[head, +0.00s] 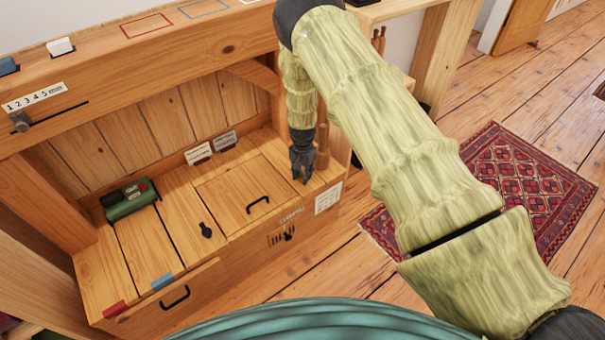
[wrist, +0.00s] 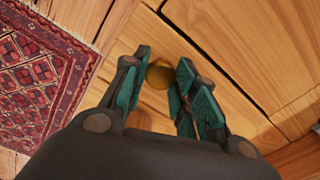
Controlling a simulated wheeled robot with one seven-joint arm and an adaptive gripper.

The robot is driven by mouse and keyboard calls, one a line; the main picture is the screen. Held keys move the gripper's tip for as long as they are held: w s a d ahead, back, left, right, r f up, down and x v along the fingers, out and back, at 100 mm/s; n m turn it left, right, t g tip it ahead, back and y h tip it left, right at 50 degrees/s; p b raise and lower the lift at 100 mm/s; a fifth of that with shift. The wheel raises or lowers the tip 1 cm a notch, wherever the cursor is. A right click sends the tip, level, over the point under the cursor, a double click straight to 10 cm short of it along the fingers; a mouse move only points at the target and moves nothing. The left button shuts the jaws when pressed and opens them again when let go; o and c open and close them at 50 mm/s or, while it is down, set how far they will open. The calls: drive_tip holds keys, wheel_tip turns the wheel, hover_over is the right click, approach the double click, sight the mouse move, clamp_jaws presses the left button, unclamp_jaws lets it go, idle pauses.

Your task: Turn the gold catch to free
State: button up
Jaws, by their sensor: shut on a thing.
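The gold catch (wrist: 159,76) shows in the wrist view as a small rounded gold piece between my fingers, against the wood. Which way the catch is turned cannot be told.
A lid with a black handle (head: 258,205) lies left of my gripper. A wooden post (head: 322,147) is close behind my gripper. A red rug (head: 520,185) lies on the floor at right.

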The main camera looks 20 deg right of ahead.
sight(302, 176)
drive_tip(key=o, duration=1.1)
drive_tip(key=shift+c, duration=0.2)
drive_tip(key=shift+r, duration=0.1)
wheel_tip(302, 176, up, 12)
